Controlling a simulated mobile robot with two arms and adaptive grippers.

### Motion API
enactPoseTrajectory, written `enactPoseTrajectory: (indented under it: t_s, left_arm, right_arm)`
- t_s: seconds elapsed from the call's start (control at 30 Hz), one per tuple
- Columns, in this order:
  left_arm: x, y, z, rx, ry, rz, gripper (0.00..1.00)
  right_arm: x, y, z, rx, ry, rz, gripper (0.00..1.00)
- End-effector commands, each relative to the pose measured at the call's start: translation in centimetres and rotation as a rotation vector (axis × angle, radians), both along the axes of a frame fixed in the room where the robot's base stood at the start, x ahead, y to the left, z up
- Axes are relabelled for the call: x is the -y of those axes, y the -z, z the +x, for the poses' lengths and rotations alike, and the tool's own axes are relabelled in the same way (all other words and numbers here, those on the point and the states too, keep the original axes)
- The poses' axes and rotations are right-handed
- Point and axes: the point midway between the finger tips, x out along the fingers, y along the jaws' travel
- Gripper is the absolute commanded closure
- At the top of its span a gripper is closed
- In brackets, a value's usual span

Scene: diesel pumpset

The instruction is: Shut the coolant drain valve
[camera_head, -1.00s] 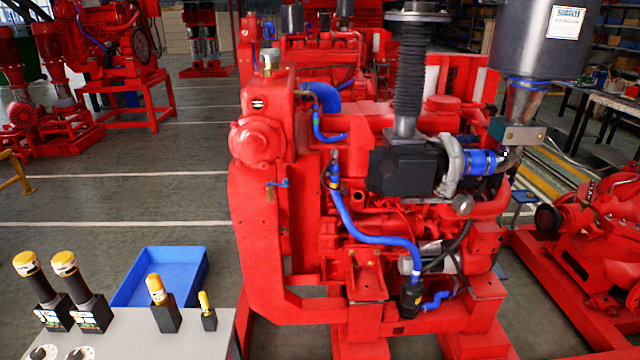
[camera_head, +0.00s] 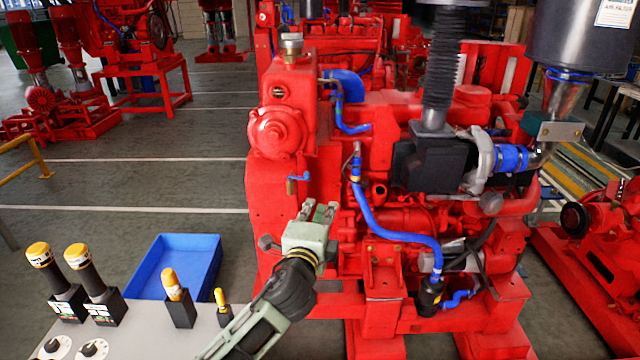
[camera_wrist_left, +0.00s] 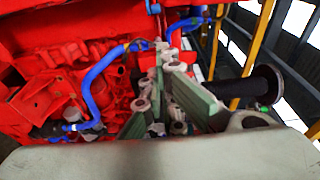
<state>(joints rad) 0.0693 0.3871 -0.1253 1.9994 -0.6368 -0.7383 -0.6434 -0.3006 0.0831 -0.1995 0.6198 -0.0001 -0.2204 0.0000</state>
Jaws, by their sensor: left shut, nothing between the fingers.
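The coolant drain valve (camera_head: 299,178) is a small valve with a blue lever and a brass-coloured body on the lower front of the red radiator housing. Its lever points sideways to the right in the head view. My left gripper (camera_head: 320,211) is grey-green, shut and empty. In the head view it appears just below and right of the valve, apart from it. Its fingers (camera_wrist_left: 162,60) fill the middle of the wrist view. My right gripper is not in view.
The red engine (camera_head: 400,215) with a blue hose (camera_head: 375,220) stands right of the gripper. A grey table (camera_head: 150,335) with yellow-topped parts (camera_head: 80,262) is at lower left. A blue bin (camera_head: 185,265) stands behind it. The floor left of the engine is open.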

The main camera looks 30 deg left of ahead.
Motion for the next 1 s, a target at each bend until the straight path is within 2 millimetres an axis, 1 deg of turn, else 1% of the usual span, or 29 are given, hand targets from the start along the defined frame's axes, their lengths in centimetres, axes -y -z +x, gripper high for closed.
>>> enactPoseTrajectory:
  t_s: [0.03,0.2,0.4,0.5,0.7,1.0]
  left_arm:
    - [-0.4,-0.3,1.0,0.0,-0.002,0.001,1.0]
    - [-1.5,-0.3,4.2,0.0,-0.001,-0.001,1.0]
    - [-2.7,-0.3,7.6,0.0,-0.001,-0.002,1.0]
    - [-4.4,-0.2,8.1,-0.004,-0.002,0.0,1.0]
    - [-5.9,0.0,8.9,-0.002,0.0,-0.002,1.0]
    - [-6.2,0.1,9.0,-0.001,0.001,-0.003,1.0]
  right_arm:
    - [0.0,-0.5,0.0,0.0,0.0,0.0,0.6]
    - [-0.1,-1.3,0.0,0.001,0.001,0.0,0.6]
    - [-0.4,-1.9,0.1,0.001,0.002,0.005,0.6]
    - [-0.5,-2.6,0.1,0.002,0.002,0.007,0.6]
    - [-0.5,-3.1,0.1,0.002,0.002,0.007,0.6]
    - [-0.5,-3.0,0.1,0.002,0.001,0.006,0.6]
